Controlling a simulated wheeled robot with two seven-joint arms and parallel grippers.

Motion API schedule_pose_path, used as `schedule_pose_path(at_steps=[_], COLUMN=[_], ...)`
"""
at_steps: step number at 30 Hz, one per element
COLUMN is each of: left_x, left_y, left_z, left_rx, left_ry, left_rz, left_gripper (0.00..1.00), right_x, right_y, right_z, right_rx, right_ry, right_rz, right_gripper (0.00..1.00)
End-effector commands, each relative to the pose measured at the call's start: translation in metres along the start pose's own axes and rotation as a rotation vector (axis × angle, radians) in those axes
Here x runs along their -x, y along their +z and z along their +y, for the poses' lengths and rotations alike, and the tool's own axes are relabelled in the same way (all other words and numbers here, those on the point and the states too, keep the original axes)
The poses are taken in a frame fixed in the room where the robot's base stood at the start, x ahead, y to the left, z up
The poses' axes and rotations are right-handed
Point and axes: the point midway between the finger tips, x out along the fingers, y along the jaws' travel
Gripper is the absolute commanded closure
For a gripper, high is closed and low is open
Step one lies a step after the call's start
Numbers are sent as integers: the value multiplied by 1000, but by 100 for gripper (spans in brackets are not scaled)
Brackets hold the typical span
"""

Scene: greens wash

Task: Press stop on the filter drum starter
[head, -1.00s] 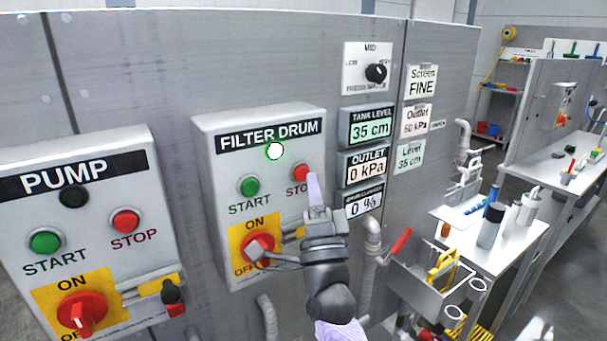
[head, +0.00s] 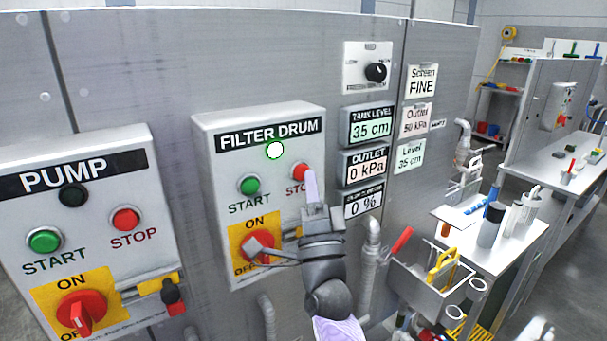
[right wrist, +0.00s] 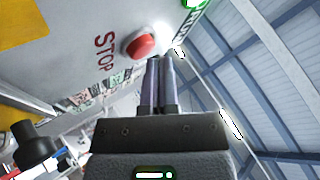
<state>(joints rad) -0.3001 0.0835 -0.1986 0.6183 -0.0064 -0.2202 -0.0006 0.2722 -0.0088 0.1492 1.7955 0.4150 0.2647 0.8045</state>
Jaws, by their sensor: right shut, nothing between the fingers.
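The filter drum starter (head: 212,140) is a grey box on the panel with a green start button (head: 249,185), a red stop button (head: 300,171) and a lit green-white lamp (head: 275,150). A red rotary switch on a yellow plate (head: 238,235) sits below. My right gripper (head: 311,178) is shut and empty, its fingertips by the stop button and covering part of its label. In the right wrist view the red stop button (right wrist: 141,45) lies just beyond the closed fingertips (right wrist: 158,62); contact cannot be told. My left gripper is not in view.
The pump starter (head: 100,215) is at the left, with its own red stop button (head: 125,219). Display boxes (head: 366,127) are right of the filter drum box. A bench (head: 510,245) with bottles and a grey bin (head: 420,280) stand at the right.

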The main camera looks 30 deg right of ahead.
Motion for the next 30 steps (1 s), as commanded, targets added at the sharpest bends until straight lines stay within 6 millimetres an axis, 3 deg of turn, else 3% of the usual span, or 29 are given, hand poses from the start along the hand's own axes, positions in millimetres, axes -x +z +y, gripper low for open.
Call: schedule_pose_path(at_steps=[30], left_x=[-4], left_y=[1], left_z=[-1], left_rx=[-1], left_ry=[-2], left_rz=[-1], left_gripper=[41], right_x=[-7], right_y=[5], right_z=[5], right_rx=[-1], right_ry=[-1], right_rz=[0], right_gripper=[100])
